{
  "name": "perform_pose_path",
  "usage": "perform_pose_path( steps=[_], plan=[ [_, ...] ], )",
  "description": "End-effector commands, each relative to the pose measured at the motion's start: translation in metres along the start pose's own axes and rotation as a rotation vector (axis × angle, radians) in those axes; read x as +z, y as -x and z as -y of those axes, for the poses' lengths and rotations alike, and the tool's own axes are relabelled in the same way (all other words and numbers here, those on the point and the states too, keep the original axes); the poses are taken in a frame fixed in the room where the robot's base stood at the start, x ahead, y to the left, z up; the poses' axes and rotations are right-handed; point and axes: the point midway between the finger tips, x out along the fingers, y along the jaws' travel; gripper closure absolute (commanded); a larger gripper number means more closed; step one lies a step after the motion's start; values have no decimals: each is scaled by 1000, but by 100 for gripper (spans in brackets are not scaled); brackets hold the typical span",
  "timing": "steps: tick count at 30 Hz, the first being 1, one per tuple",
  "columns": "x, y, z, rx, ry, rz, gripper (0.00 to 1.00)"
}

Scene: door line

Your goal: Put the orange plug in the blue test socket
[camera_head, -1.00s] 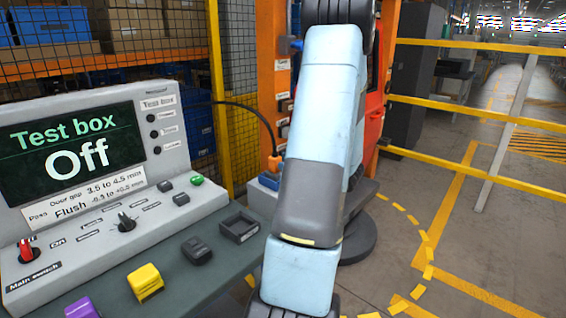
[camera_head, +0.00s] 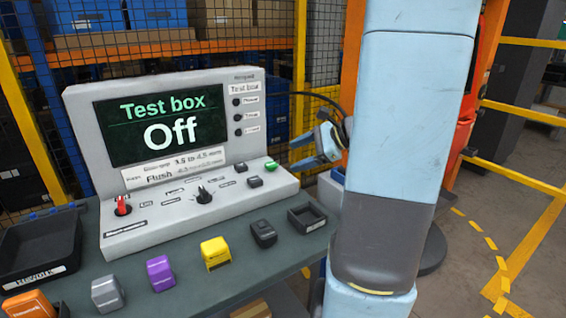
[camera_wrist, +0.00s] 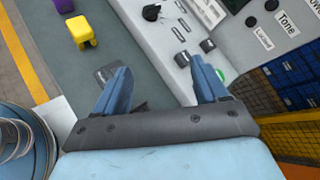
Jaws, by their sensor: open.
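My gripper (camera_head: 299,153) is open beside the right end of the test box (camera_head: 160,215), with its two blue fingers pointing left. In the wrist view my gripper (camera_wrist: 160,68) has nothing visible between its fingers. The orange plug on the black cable cannot be made out now; my arm covers the area where the cable (camera_head: 310,94) ends. A small blue part (camera_head: 338,175) shows at the arm's left edge; I cannot tell whether it is the blue test socket. The test box screen reads "Off".
On the bench stand orange (camera_head: 28,304), grey (camera_head: 107,293), purple (camera_head: 160,273), yellow (camera_head: 215,253) and black (camera_head: 263,234) blocks. A small black tray (camera_head: 307,217) is at the right and a larger one (camera_head: 40,248) at the left. Yellow railings (camera_head: 530,113) stand right.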

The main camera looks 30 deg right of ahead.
Motion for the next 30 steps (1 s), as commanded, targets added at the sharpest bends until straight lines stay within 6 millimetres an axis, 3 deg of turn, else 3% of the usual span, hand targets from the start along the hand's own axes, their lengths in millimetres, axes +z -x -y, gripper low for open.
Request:
perform_pose_path(
  steps=[1,3,12,21,30],
  plan=[
    [20,-6,-11,61,91,-16,27],
    [41,-12,-27,143,209,-41,27],
    [106,-12,-92,443,747,-160,27],
    [143,13,-134,648,1321,-302,27],
    [166,42,-147,737,1770,-442,27]
  ],
)
